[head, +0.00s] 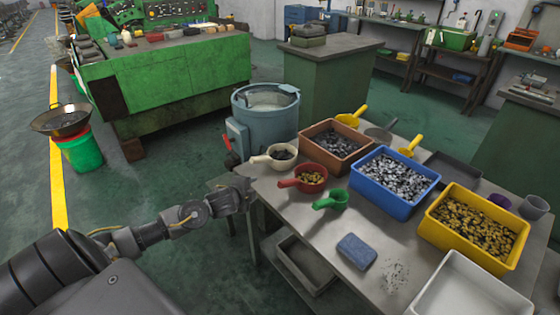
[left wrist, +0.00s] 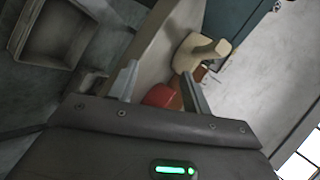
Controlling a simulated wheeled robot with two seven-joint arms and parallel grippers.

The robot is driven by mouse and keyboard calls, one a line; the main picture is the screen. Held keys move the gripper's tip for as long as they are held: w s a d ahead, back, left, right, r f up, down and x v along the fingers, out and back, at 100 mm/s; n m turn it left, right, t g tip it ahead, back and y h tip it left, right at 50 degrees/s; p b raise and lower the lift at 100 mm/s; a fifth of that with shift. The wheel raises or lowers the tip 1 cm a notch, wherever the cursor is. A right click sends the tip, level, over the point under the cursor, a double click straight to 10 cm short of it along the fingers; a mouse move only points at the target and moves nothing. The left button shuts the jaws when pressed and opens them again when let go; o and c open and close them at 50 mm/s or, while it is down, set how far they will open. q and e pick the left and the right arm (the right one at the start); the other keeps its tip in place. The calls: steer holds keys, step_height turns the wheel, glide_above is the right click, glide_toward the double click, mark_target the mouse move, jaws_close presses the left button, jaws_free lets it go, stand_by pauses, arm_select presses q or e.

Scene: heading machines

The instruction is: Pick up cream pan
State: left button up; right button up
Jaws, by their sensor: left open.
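The cream pan (head: 281,158) stands on the near left corner of the steel table, with dark small parts in it and its handle pointing left. It also shows in the left wrist view (left wrist: 196,52), beyond the fingertips and to their right. My left gripper (head: 248,188) is at the table's left edge, in front of the cream pan and apart from it. Its two fingers (left wrist: 160,72) are spread with nothing held between them. The red pan (head: 311,179) is right of the gripper; part of it shows between the fingers in the left wrist view (left wrist: 160,96). My right gripper is out of view.
A green scoop (head: 332,200) and a blue block (head: 356,251) lie nearby on the table (head: 308,228). Brown (head: 318,128), blue (head: 376,201) and yellow (head: 452,238) bins stand behind. A blue-grey drum (head: 266,120) stands just behind the cream pan.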

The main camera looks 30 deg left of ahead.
arm_select(q)
steer(key=m+t, duration=0.1)
steer(key=m, duration=0.1)
glide_toward(259, 161)
steer(key=w, duration=0.1)
steer(key=shift+f+p+x, duration=0.1)
steer(key=shift+p+x, duration=0.15)
steer(key=shift+x, duration=2.6)
steer(key=shift+f+p+x, duration=0.15)
steer(key=shift+p+x, duration=0.05)
steer(key=shift+x, duration=2.65)
steer(key=shift+s+a, duration=0.1)
steer(key=shift+a, duration=0.05)
steer(key=shift+c, duration=0.4)
steer(key=shift+r, duration=0.1)
jaws_close()
